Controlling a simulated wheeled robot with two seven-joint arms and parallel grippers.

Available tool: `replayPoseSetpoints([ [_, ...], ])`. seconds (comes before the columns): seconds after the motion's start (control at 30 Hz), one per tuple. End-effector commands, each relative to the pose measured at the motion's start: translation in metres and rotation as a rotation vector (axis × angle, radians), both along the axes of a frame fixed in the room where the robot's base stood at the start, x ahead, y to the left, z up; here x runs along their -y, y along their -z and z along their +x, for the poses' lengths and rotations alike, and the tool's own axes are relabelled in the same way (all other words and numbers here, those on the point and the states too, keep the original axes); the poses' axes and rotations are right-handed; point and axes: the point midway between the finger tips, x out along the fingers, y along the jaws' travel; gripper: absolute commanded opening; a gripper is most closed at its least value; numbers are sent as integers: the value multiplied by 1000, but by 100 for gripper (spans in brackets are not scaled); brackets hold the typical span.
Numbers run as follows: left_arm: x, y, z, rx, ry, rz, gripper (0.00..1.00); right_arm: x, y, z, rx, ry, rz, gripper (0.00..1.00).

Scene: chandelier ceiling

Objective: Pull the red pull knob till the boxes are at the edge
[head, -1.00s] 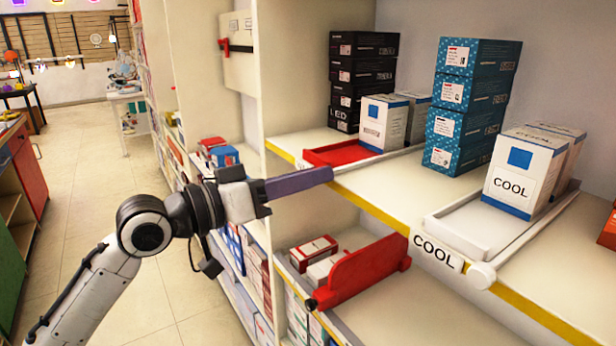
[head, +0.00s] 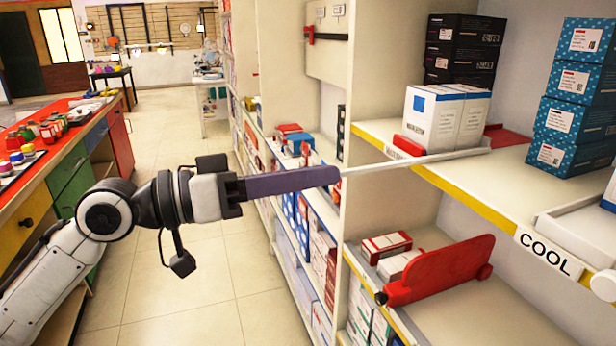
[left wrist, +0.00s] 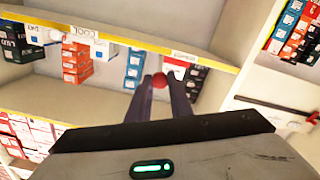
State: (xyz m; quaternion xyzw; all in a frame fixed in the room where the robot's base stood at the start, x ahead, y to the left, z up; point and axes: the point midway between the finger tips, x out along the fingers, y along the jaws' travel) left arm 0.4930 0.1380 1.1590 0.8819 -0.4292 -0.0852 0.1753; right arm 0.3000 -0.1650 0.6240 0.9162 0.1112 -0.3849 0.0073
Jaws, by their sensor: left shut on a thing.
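My left gripper (head: 332,177) is out in front of the upper shelf, its purple fingers pointing right. In the left wrist view its fingertips are shut on the red pull knob (left wrist: 160,79); the fingers hide the knob in the head view. A thin pale rod (head: 395,162) runs from the fingertips over the shelf's yellow edge to the red pusher (head: 508,136) behind the boxes. Two white-and-blue boxes (head: 433,120) stand upright side by side at the front edge, by a low red stop (head: 408,145). My right gripper is not in view.
Black boxes (head: 462,50) and teal boxes (head: 580,95) are stacked on the same shelf. A white tray (head: 580,235) stands behind the COOL label (head: 543,252). A red pusher (head: 440,270) sticks out from the lower shelf. The aisle floor (head: 185,270) is clear.

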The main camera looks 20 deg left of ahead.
Motion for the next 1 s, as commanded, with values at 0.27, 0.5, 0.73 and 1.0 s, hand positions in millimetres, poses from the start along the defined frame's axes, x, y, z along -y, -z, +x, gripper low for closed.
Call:
replayPoseSetpoints([
  [0.27, -2, -1, -1, 0, -4, 0, 38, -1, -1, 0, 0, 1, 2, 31],
  [0.5, -2, 0, -1, -1, -4, 0, 38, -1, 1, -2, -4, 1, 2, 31],
  [0.73, -19, 4, -12, -3, -7, 2, 38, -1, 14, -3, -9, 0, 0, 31],
  [1.0, -52, 5, -40, -3, -6, -1, 38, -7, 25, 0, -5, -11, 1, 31],
])
